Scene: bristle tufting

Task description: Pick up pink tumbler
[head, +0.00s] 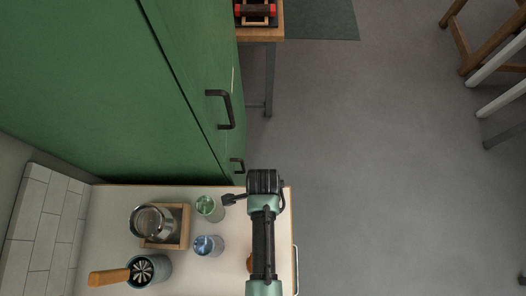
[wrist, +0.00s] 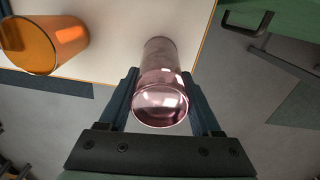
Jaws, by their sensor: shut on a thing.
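The pink tumbler (wrist: 160,82) is translucent and shows in the wrist view, its round rim facing the camera. My gripper (wrist: 160,75) has one finger on each side of it and is shut on it. The tumbler's far end shows over the pale counter near its edge; I cannot tell if it still touches the counter. In the head view my arm hides the tumbler and the fingers.
An orange tumbler (wrist: 45,42) stands left of the pink one. On the counter (head: 110,225) are a green glass (head: 209,207), a blue glass (head: 208,245), a wooden tray (head: 184,228) with a metal pot (head: 152,221), and a canister (head: 150,270). A green cabinet (head: 180,100) rises behind.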

